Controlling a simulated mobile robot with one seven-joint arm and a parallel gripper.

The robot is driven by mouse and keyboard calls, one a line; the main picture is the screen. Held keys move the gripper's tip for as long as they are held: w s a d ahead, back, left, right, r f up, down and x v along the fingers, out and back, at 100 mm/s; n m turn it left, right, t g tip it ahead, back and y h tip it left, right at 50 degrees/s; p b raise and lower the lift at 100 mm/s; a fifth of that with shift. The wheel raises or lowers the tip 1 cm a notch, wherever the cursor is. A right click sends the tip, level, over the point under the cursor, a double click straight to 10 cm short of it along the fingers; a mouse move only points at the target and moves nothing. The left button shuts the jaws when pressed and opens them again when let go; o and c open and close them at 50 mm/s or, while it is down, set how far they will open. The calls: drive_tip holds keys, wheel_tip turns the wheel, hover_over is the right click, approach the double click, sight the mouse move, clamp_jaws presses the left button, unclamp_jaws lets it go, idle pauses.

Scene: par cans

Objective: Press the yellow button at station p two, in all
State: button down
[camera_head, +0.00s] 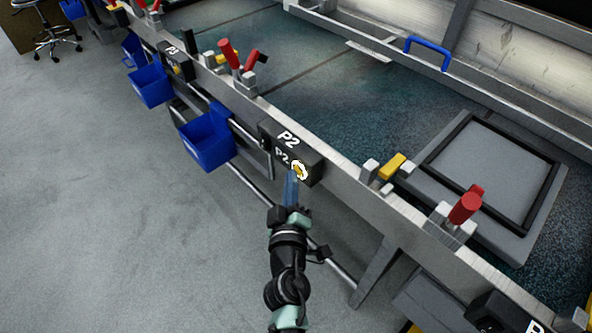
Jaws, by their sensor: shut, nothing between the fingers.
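The yellow button (299,170) has a white ring around it and sits on the right part of the front face of a black box (312,172) marked P2. The box is fixed on the front rail of the workbench. My gripper (291,180) is shut and empty, with its bluish fingertips just below and slightly left of the button. I cannot tell whether the tips touch the box or are a little apart from it. The button is mostly in clear view.
Blue bins (207,138) hang under the rail at left. Red-handled clamps (465,207) stand along the bench edge. A grey plate with a black frame (483,165) lies on the bench at right. Another black box (508,312) is at lower right. The floor at left is clear.

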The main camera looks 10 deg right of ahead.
drive_tip(key=shift+s+a+b, duration=0.3)
drive_tip(key=shift+s+a, duration=0.2)
drive_tip(key=shift+a, duration=0.1)
drive_tip(key=shift+a, duration=0.1)
drive_tip(key=s+a+b, duration=0.1)
drive_tip(key=a, duration=0.1)
drive_tip(key=s+a+b, duration=0.1)
drive_tip(key=s+a, duration=0.1)
idle(0.5)
idle(0.7)
